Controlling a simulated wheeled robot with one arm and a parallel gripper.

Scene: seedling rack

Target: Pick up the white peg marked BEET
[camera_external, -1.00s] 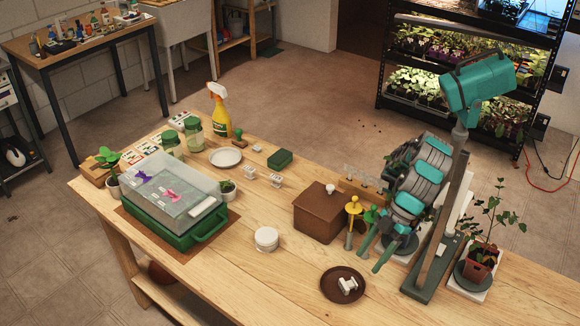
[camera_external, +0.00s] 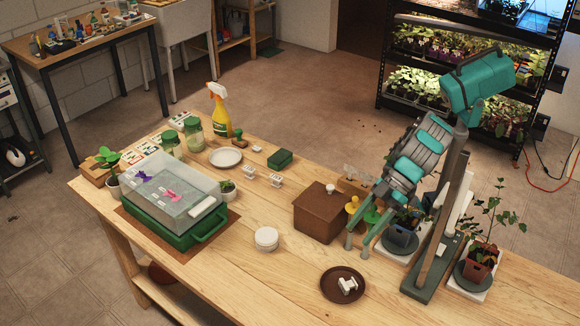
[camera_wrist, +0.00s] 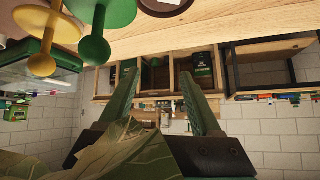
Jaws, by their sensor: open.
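No lettering is readable, so I cannot tell which white piece is the peg marked BEET. Some white pieces (camera_external: 347,286) lie on a dark round saucer (camera_external: 330,296) near the table's front edge. More small white pieces (camera_external: 275,180) stand mid-table, behind the white tub. My gripper (camera_external: 358,246) is open and empty, its fingers pointing down to the left beside the brown box, above and behind the saucer. In the wrist view the open fingers (camera_wrist: 160,90) have nothing between them; the view looks past the table to shelves.
A brown box (camera_external: 319,215) and yellow (camera_external: 352,207) and green (camera_external: 374,216) knobs crowd my gripper. Potted plants (camera_external: 399,240) stand close to my arm. Leaves (camera_wrist: 105,150) fill the wrist view's lower left. Table between white tub (camera_external: 266,240) and saucer is clear.

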